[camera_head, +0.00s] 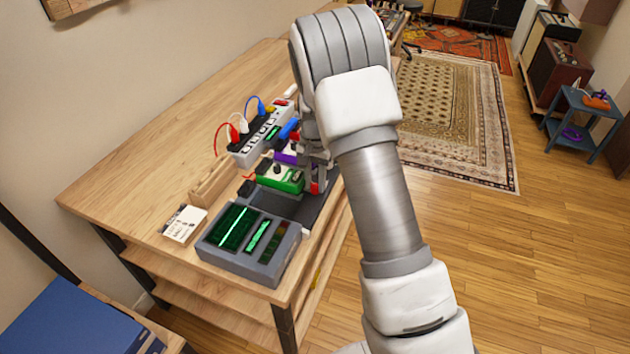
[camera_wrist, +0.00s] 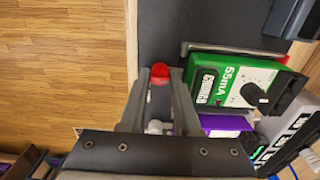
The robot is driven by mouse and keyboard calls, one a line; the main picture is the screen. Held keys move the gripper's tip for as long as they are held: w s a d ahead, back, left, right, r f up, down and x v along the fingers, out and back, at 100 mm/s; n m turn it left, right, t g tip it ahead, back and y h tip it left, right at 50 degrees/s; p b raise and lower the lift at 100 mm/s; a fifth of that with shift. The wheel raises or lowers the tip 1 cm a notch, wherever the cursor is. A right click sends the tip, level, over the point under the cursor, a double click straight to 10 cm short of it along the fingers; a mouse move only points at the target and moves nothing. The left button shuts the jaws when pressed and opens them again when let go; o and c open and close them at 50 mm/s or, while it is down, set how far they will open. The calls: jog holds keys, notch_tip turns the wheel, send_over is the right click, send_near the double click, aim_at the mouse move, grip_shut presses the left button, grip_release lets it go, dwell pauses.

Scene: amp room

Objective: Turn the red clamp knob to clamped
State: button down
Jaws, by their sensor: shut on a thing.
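The red clamp knob (camera_wrist: 160,74) is at the fingertips of my gripper (camera_wrist: 161,82) in the wrist view, near the edge of a dark board. The fingers are shut on it, one on each side. In the head view, a bit of the red knob (camera_head: 315,188) shows below my gripper (camera_head: 316,174), beside the green pedal (camera_head: 290,183). The pedal, with a white dial and the text 65mA, also shows in the wrist view (camera_wrist: 225,72). My fingers hide part of the knob, and I cannot tell its turn angle.
A purple pedal (camera_head: 284,157) and a white power strip (camera_head: 247,150) with cables stand behind the green pedal. A grey meter with green screens (camera_head: 249,244) stands in front. Cards (camera_head: 184,224) lie at the left. The wooden table (camera_head: 150,160) is clear farther left.

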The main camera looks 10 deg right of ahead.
aim_at(315, 184)
jog(key=c, duration=0.7)
grip_release()
jog(key=shift+o, duration=0.2)
notch_tip(315, 184, up, 18)
jog(key=p, duration=0.1)
jog(key=shift+f+p, duration=0.25)
jog(key=shift+p, duration=0.15)
